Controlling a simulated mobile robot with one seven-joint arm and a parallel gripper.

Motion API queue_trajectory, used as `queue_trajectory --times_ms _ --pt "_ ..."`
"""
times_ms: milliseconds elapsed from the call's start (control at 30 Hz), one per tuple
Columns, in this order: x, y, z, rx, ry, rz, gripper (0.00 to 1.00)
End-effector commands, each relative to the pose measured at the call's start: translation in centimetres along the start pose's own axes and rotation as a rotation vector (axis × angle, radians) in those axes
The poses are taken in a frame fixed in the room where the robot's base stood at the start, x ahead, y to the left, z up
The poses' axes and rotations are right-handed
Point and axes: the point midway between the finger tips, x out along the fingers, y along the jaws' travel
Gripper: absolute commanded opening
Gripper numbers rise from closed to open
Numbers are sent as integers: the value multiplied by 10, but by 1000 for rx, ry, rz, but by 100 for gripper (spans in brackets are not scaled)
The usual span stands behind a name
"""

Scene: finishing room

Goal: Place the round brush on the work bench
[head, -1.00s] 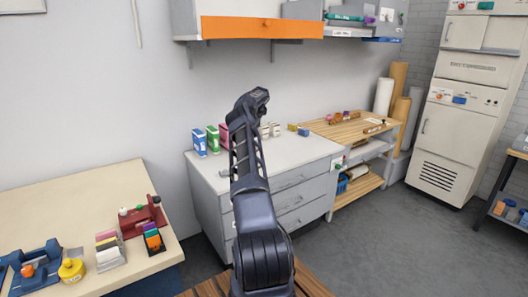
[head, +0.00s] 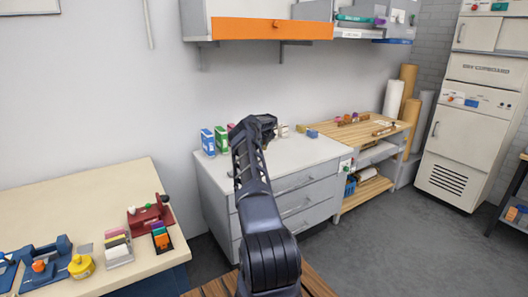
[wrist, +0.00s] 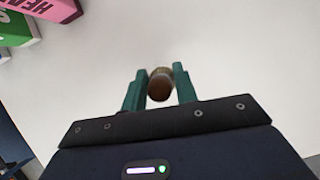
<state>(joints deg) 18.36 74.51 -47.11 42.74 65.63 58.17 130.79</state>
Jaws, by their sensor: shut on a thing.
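My gripper (wrist: 160,88) has two green fingers, shut on a brown, rounded thing (wrist: 160,86), which I take to be the round brush seen end-on. Its bristles and lower part are hidden. A plain white surface lies below the fingers in the wrist view. In the head view my arm reaches over the white-topped drawer bench (head: 300,158), and its end hides the gripper and the brush. I cannot tell whether the brush touches the top.
A wooden-topped bench (head: 352,138) adjoins on the right. An orange-fronted cabinet (head: 270,28) hangs above. The front of the white top looks clear.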

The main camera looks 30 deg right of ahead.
Motion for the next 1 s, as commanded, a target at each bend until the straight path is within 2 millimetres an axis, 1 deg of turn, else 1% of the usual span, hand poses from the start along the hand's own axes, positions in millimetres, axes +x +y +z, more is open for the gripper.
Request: queue_trajectory --times_ms 133,300,367,733,767,800,833,867,1000 --pt "11 0 -5 0 2 -1 7" --pt "32 0 -15 0 2 -1 7" --pt "38 0 -17 0 2 0 7" --pt "41 0 -19 0 1 0 7" --pt "41 0 -19 0 1 0 33" --pt "41 0 -19 0 1 0 41" --pt "41 0 -19 0 1 0 46" --pt "41 0 -19 0 1 0 52" --pt "40 0 -19 0 1 0 52"
